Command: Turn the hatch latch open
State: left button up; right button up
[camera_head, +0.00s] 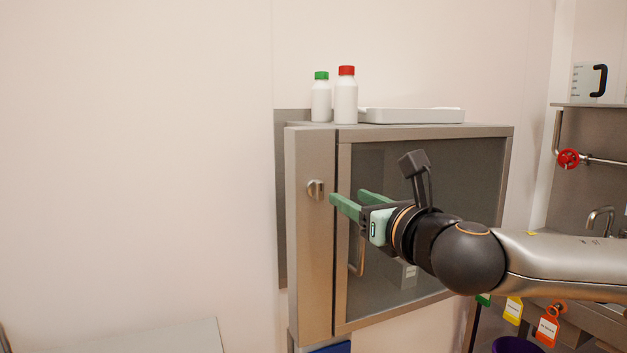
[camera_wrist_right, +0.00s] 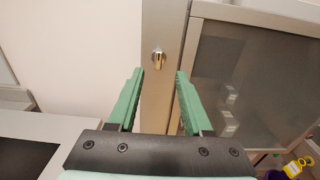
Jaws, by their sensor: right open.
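The hatch latch (camera_head: 316,189) is a small round metal knob with a raised grip on the cabinet's left front post. It also shows in the right wrist view (camera_wrist_right: 158,58), beyond and between my fingertips. My right gripper (camera_head: 345,200) has green fingers and is open and empty. It is just right of the latch in the head view, apart from it, with its fingers pointing toward the post. The cabinet's hatch door (camera_head: 470,165) has a dark glass panel in a metal frame and looks closed. My arm hides part of the door and its handle (camera_head: 357,262). My left gripper is not in view.
Two white bottles, one green-capped (camera_head: 321,100) and one red-capped (camera_head: 346,100), and a white tray (camera_head: 412,116) stand on the cabinet. A red valve wheel (camera_head: 568,159) and a tap (camera_head: 600,217) are at the right. The space left of the cabinet is clear wall.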

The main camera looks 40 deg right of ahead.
aim_at(321, 183)
jog(key=p+x, duration=0.5)
jog(key=x, duration=0.7)
jog(key=shift+a+p, duration=0.1)
jog(key=shift+p, duration=0.3)
grip_shut()
